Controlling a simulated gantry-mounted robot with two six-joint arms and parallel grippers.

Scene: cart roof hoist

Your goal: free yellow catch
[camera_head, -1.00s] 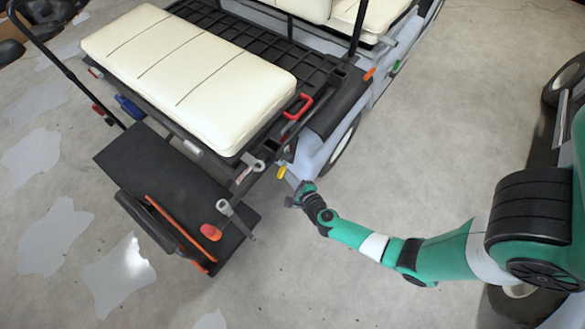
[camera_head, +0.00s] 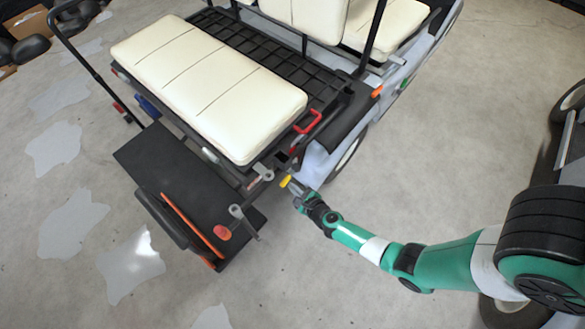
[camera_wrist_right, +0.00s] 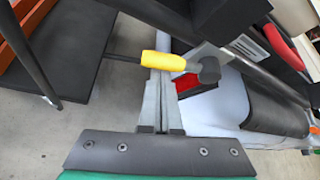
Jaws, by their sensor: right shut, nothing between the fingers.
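The yellow catch (camera_head: 286,181) is a small yellow grip at the rear corner of the cart, below the cream seat. In the right wrist view the yellow catch (camera_wrist_right: 162,60) lies crosswise just beyond the fingertips, on a dark rod. My right gripper (camera_head: 295,187) comes in from the right and is at the catch; in the wrist view its fingers (camera_wrist_right: 160,84) are shut with nothing between them. The tips look to be touching or very close to the catch's underside; I cannot tell which. My left gripper is not in view.
The cart's cream seat (camera_head: 210,85) and a red handle (camera_head: 308,121) are above the catch. A black rear step (camera_head: 170,165) with an orange-ended lever (camera_head: 223,232) is to the left. Open concrete floor (camera_head: 440,150) lies to the right.

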